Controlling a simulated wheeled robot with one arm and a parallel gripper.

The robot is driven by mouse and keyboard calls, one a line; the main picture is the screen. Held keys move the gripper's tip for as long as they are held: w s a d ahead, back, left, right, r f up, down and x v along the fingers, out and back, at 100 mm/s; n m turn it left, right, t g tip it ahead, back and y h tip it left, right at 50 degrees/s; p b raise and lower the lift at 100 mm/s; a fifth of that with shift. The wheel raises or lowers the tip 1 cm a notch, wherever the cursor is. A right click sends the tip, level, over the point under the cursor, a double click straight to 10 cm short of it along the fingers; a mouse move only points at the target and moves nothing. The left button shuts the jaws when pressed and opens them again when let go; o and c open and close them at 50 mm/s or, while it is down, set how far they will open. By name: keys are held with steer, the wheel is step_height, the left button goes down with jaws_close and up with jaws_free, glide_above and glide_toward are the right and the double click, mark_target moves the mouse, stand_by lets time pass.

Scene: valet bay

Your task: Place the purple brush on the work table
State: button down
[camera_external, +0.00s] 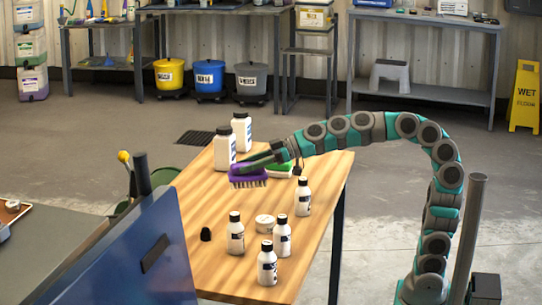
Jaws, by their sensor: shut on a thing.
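The purple brush (249,179) is at the far part of the wooden work table (205,240), with its bristles facing down. My gripper (250,166) reaches in from the right and is shut on the brush from above. The brush is at or just above the table top; I cannot tell whether the bristles touch it. My fingers hide part of the brush's top.
Two large white bottles (224,147) stand just behind the brush. A green pad (280,169) lies right beside it. Several small white bottles (268,264), a round white tin (265,222) and a black cap (206,234) occupy the nearer half. Bare wood lies left of the brush.

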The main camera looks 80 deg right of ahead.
steer(key=s+a+r+n+g+y+b, duration=0.2)
steer(key=s+a+r+n+y, duration=0.1)
steer(key=s+a+n+y, duration=0.1)
glide_above(256, 215)
step_height(256, 215, down, 5)
steer(key=shift+g, duration=0.3)
steer(key=shift+d+f, duration=0.15)
steer(key=shift+f, duration=2.4)
steer(key=shift+f, duration=0.15)
steer(key=shift+c, duration=1.6)
jaws_free()
steer(key=shift+r, duration=0.2)
steer(key=v, duration=1.1)
steer(key=shift+b, duration=0.45)
steer(key=shift+o, duration=0.4)
steer(key=shift+s+d+r, duration=0.2)
steer(key=shift+s+d, duration=0.05)
steer(key=shift+s, duration=0.1)
